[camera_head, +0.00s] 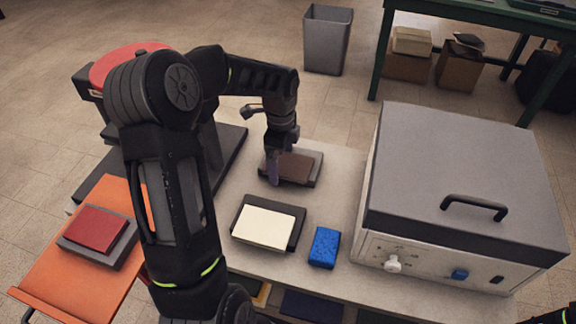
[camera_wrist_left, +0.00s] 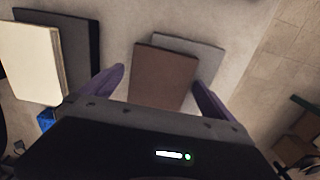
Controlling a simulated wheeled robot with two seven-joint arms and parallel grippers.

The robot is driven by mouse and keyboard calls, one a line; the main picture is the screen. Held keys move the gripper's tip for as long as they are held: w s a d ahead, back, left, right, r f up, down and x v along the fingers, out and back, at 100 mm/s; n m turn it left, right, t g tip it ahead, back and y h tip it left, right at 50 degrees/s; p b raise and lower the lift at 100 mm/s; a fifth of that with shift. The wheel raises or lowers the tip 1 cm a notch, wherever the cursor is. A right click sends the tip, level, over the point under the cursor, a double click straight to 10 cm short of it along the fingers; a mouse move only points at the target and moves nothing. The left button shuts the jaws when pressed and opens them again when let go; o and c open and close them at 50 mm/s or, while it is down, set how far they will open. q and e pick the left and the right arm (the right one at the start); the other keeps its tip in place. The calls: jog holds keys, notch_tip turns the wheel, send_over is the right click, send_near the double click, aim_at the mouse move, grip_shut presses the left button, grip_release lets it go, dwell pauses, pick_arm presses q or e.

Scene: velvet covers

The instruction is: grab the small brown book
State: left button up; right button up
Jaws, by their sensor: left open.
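The small brown book (camera_head: 296,167) lies on top of a grey book or board (camera_head: 318,171) on the pale table, towards its back. In the left wrist view the brown book (camera_wrist_left: 163,77) is between the two purple fingers, with the grey one (camera_wrist_left: 205,57) under it. My left gripper (camera_head: 274,168) is open above the brown book, its fingers at the book's sides in the wrist view (camera_wrist_left: 160,88). I cannot tell whether the fingers touch it. Of my right gripper no fingers show.
A cream book (camera_head: 264,226) on a dark book (camera_head: 297,232) and a blue block (camera_head: 324,247) lie nearer. A large grey-lidded box (camera_head: 460,170) stands right. A grey bin (camera_head: 327,40) stands behind.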

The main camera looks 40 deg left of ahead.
pick_arm(q)
jog(key=shift+c, duration=0.2)
jog(key=c, duration=1.4)
